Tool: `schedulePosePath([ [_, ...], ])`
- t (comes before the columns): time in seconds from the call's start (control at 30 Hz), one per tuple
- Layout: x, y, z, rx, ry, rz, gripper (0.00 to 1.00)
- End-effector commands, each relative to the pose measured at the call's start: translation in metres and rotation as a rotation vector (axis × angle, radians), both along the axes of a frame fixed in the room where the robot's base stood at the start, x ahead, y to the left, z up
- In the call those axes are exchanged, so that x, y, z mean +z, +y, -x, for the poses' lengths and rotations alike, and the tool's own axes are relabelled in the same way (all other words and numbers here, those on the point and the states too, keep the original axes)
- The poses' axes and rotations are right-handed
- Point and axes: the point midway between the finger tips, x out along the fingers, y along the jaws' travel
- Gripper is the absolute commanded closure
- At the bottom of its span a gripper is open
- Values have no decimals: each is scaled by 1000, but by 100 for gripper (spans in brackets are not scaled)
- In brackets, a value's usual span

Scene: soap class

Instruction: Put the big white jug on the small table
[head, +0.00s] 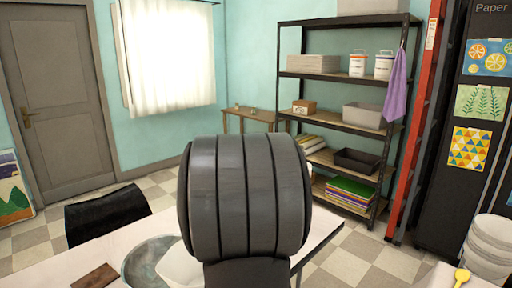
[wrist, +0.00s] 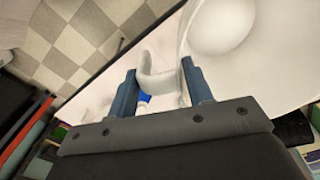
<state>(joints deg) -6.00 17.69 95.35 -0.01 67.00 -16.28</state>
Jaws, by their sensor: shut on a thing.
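The big white jug (wrist: 225,25) fills the top right of the wrist view, only partly in frame. Its curved white handle (wrist: 152,78) lies between the two fingers of my gripper (wrist: 159,67), which is shut on it. In the head view my arm's dark link hides the gripper and most of what lies behind it. A white rounded shape (head: 181,268) shows at the link's left edge; I cannot tell whether it is the jug. A small wooden table (head: 248,116) stands by the far wall, left of the shelf.
A white worktop (head: 325,222) lies in front of me, with a grey basin (head: 145,262) and a brown board (head: 95,277). A black chair (head: 105,213) stands behind it. A loaded shelf rack (head: 340,130) and red ladder (head: 412,130) stand at the right. Checkered floor is open between.

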Motion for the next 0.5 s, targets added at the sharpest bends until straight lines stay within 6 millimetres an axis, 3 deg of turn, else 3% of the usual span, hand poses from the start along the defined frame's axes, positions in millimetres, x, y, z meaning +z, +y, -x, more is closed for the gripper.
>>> schedulePosePath([
  [0.1, -14, -28, -2, -32, 4, 0, 90],
  [0.5, -96, -95, -48, -297, 3, 0, 90],
])
